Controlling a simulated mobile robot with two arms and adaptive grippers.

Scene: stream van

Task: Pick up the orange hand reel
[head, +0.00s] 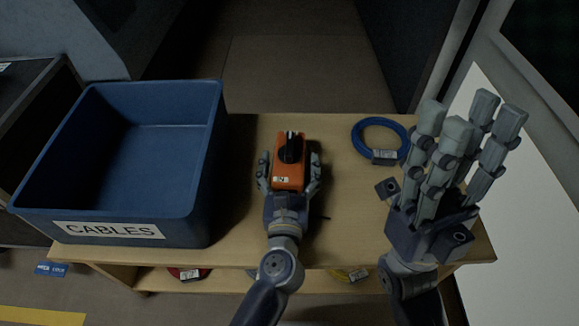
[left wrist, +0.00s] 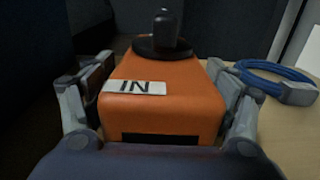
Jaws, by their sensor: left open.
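The orange hand reel (head: 290,176) sits on the wooden table, with a black knob on top and a white label. In the left wrist view the reel (left wrist: 165,98) fills the middle, its label reading "IN". My left gripper (head: 289,165) is open, with one finger on each side of the reel. In the left wrist view its fingers (left wrist: 160,88) stand beside the reel; firm contact cannot be told. My right gripper (head: 468,125) is open and empty, its fingers extended above the table's right side.
A blue bin (head: 130,213) labelled "CABLES" stands on the left of the wooden table (head: 345,220). A coiled blue cable (head: 361,134) with a tag lies at the back right, and shows in the left wrist view (left wrist: 262,84). Red and yellow items sit on the shelf below.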

